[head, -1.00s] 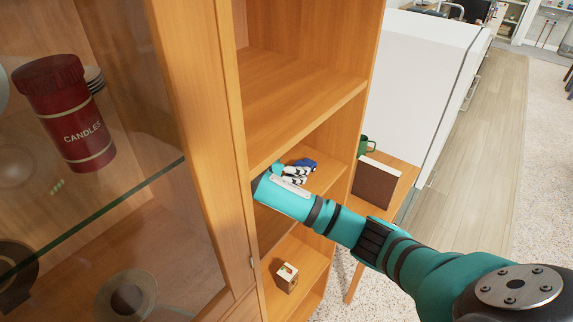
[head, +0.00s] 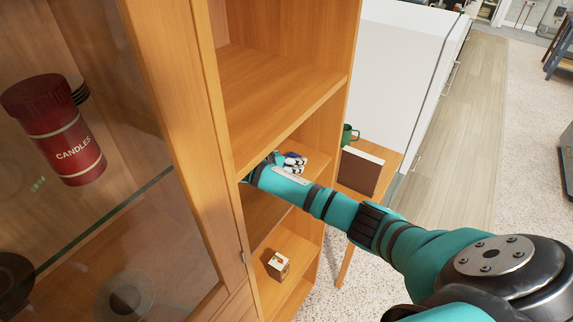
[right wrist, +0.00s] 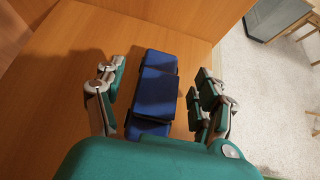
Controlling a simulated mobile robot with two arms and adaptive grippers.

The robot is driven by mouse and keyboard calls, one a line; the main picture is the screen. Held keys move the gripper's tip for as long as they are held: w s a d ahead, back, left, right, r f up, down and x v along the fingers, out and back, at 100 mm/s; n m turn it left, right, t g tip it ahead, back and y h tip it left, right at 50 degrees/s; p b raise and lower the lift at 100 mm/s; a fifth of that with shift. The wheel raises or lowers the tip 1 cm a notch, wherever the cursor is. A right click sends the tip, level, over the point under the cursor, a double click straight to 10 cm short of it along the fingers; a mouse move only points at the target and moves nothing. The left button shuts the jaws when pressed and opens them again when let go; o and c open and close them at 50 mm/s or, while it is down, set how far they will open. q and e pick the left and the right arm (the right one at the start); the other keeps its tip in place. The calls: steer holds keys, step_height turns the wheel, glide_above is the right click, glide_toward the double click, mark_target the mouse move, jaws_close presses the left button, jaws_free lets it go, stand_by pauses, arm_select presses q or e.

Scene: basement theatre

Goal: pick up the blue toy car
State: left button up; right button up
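The blue toy car (right wrist: 155,92) rests on a wooden shelf board (right wrist: 65,85) in the right wrist view. My right gripper (right wrist: 158,93) is open, with one finger on each side of the car and small gaps visible between fingers and car. The car's near end is partly hidden behind my gripper's palm. In the head view my right gripper (head: 295,162) reaches into the middle opening of the wooden shelf unit, and the car there is almost wholly hidden by the fingers. My left gripper is not in view.
A shelf board (head: 290,88) lies above my right forearm, and a small box (head: 278,265) sits on a lower shelf. To the left is a glass-fronted cabinet with a red candle jar (head: 62,135). A side table (head: 390,165) holding a brown box (head: 360,172) and green mug (head: 349,134) stands right.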

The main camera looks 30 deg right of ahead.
steer(key=c, duration=1.1)
steer(key=shift+c, duration=0.6)
steer(key=shift+r, duration=0.1)
